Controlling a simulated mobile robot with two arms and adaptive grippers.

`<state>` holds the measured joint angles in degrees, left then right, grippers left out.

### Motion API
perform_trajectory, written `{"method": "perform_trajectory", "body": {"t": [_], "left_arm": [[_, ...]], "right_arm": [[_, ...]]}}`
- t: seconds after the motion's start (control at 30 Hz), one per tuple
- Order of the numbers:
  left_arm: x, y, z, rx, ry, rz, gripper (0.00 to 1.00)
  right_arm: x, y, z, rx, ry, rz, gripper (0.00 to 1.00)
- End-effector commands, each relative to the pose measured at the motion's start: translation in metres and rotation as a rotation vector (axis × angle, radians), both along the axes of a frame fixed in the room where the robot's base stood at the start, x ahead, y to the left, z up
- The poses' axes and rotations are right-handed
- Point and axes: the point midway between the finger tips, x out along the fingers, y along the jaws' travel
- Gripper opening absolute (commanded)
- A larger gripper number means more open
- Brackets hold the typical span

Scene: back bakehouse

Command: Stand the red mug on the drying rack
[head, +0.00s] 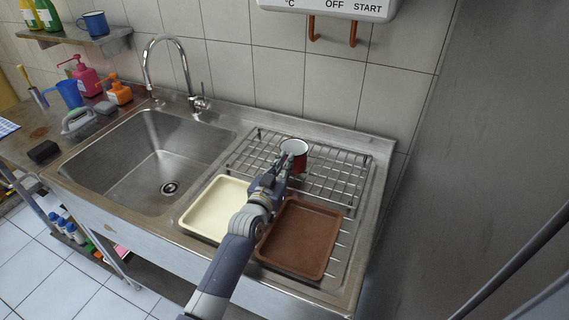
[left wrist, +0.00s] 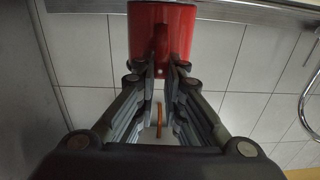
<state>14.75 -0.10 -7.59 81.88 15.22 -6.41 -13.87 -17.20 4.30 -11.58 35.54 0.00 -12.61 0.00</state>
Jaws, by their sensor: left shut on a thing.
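The red mug (head: 297,163) has a pale inside and a dark rim, and looks upright at the drying rack (head: 341,178). My left gripper (head: 285,162) reaches it from the front and is shut on it. In the left wrist view the mug (left wrist: 178,30) fills the top middle, with its handle (left wrist: 161,45) between the fingers (left wrist: 160,72). My right gripper is not in view.
A cream tray (head: 205,207) and a brown tray (head: 298,240) lie in front of the rack. The sink (head: 150,160) with its tap (head: 183,62) is to the left. A wall unit with hooks (head: 353,30) hangs above. The rack's right part is bare.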

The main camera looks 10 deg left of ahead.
Motion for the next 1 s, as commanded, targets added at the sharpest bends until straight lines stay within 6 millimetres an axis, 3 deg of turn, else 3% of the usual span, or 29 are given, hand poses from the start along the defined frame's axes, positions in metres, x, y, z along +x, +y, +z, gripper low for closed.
{"method": "perform_trajectory", "body": {"t": [0.13, 0.17, 0.23, 0.67, 1.0], "left_arm": [[0.0, 0.0, -0.003, 0.0, -0.001, 0.0, 0.0], [0.0, 0.0, -0.003, 0.0, 0.001, 0.0, 0.14], [0.0, 0.0, -0.003, 0.0, 0.001, 0.0, 0.3], [-0.001, 0.0, 0.0, 0.0, 0.001, 0.0, 0.3], [-0.049, 0.008, -0.003, 0.0, 0.003, 0.0, 0.3]], "right_arm": [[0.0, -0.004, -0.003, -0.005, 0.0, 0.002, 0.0], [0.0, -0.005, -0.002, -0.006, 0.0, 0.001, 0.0], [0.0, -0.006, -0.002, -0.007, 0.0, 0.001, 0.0], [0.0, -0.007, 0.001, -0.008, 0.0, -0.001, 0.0], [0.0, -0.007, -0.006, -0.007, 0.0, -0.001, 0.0]]}}
